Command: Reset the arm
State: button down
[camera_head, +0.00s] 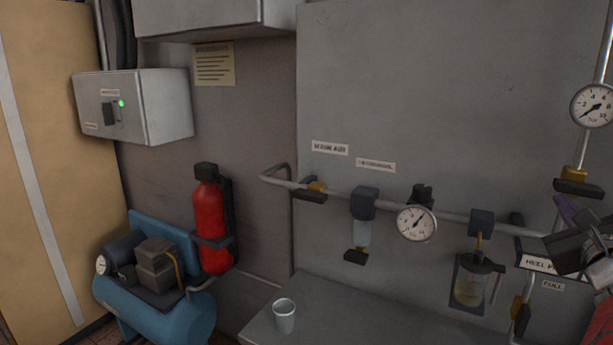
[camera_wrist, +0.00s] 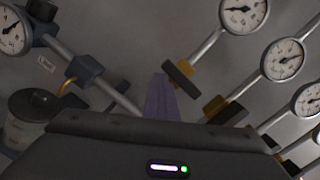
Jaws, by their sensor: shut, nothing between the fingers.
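My gripper (camera_head: 568,212) is at the right edge of the head view, in front of the wall pipes. Its purple fingers point up and to the left, and part of the arm is cut off by the picture's edge. In the wrist view the shut fingers of my gripper (camera_wrist: 161,82) rise above its dark body, with nothing between them. Behind them are a pipe valve with a dark handle (camera_wrist: 179,74) and several gauges. Whether the fingers touch any of these I cannot tell.
A pipe with a gauge (camera_head: 417,223), valves and a glass bowl (camera_head: 468,284) runs along the wall near my gripper. A grey cup (camera_head: 284,316) stands on the bench (camera_head: 345,310). A red extinguisher (camera_head: 210,222) and a blue compressor (camera_head: 160,300) are at the left.

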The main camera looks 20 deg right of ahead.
jog(key=shift+n+t+h, duration=0.4)
jog(key=shift+n+t, duration=0.1)
jog(key=shift+t, duration=0.2)
notch_tip(320, 180, up, 10)
jog(key=w+a+f+n+g+y, duration=0.1)
jog(key=w+a+f+n+y, duration=0.55)
jog(key=a+f, duration=0.35)
jog(key=w+a+f+n+g+y, duration=0.2)
jog(key=w+a+f+n+y, duration=0.4)
jog(key=f, duration=0.6)
jog(key=a+f+n+g+y, duration=0.1)
jog(key=a+f+n+g, duration=0.2)
jog(key=a+f+n, duration=0.5)
jog(key=s+a+f+n+g, duration=0.2)
jog(key=s+a+n, duration=0.4)
jog(key=a, duration=0.5)
jog(key=s+a+f+n+g, duration=0.2)
jog(key=s+a+n, duration=0.4)
jog(key=a+n, duration=0.4)
jog(key=shift+s+a+h, duration=0.3)
jog(key=shift+a+h, duration=0.05)
jog(key=shift+a, duration=0.25)
jog(key=shift+f, duration=0.1)
